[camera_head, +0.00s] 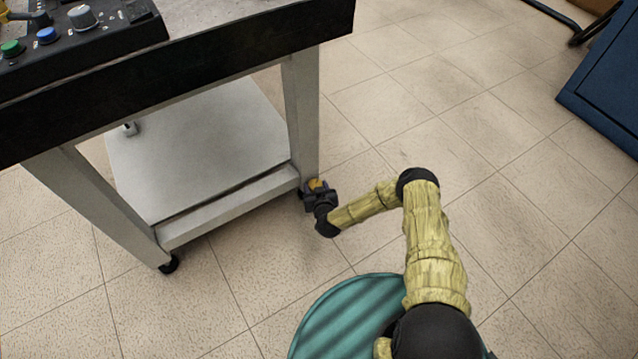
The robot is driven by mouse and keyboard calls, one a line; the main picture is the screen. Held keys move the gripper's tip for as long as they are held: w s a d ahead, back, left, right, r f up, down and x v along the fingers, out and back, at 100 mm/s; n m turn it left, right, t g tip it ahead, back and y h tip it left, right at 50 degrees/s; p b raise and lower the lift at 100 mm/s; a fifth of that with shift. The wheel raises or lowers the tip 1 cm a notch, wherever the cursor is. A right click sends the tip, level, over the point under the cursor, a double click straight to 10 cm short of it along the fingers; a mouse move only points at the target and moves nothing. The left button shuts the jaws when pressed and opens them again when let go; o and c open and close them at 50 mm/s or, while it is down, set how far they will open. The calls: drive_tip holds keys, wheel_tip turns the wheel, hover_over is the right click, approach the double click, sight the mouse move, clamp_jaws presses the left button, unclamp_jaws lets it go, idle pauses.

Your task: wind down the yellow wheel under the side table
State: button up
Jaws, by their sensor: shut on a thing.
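The side table (230,52) has a black-edged top, pale grey legs and a lower shelf (205,150). The yellow wheel (316,184) is at the foot of the table's right leg, just above the floor. My gripper (315,190) is at that foot and shut on the yellow wheel. The gripper's dark body covers much of the wheel, so only a small yellow patch shows. My arm, in a yellow sleeve, reaches to it from the lower right.
A black caster (169,264) stands under the table's left front leg. A control box (75,40) with coloured knobs sits on the table top. A dark blue cabinet (608,85) stands at the upper right. The tiled floor between is clear.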

drive_tip(key=shift+w+d+r, duration=0.15)
drive_tip(key=shift+w, duration=0.05)
idle(0.4)
drive_tip(key=o, duration=1)
drive_tip(key=shift+c, duration=0.2)
drive_tip(key=shift+s, duration=0.1)
drive_tip(key=shift+s+a, duration=0.2)
drive_tip(key=shift+a, duration=0.2)
drive_tip(key=shift+d, duration=0.15)
